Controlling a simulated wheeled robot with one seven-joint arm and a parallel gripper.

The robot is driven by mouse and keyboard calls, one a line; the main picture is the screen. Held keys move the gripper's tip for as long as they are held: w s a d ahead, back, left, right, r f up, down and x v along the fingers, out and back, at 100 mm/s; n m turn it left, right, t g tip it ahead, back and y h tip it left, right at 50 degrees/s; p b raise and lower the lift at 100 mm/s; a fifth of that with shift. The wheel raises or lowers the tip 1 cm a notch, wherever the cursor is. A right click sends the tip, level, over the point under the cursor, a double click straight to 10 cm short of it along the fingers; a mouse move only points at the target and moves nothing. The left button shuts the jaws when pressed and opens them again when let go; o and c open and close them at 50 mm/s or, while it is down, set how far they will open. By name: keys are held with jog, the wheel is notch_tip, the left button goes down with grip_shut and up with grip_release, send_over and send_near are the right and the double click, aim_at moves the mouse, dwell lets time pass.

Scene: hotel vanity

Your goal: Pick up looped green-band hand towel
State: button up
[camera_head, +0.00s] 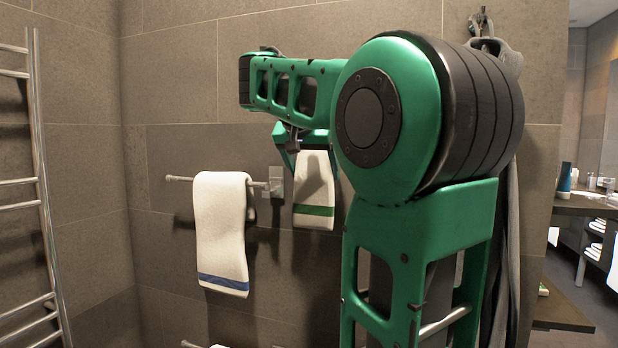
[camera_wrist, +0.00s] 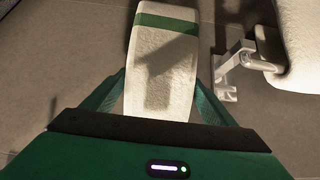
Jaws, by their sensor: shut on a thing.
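The green-band hand towel (camera_head: 314,192) is white with a green stripe near its lower end. In the head view it hangs below my gripper (camera_head: 302,146), in front of the tiled wall and just right of a towel bar's mount. My gripper is shut on the towel's upper part. The towel also fills the middle of the wrist view (camera_wrist: 160,70), running away from between the green fingers (camera_wrist: 160,98), with its green band at the far end. My forearm and large elbow joint cover part of the head view to its right. The towel's loop cannot be made out.
A white towel with a blue band (camera_head: 220,225) hangs on the wall bar (camera_head: 180,179) at left. The bar's mount (camera_wrist: 232,72) is close beside my gripper. A metal ladder rack (camera_head: 40,180) stands far left. A counter (camera_head: 590,206) is at right.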

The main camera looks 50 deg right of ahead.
jog(key=shift+r, duration=0.85)
jog(key=s+a, duration=0.3)
jog(key=a, duration=0.5)
jog(key=s+a, duration=0.4)
jog(key=a, duration=0.4)
jog(key=shift+a+r, duration=0.3)
jog(key=shift+a, duration=0.05)
jog(key=shift+w, duration=0.1)
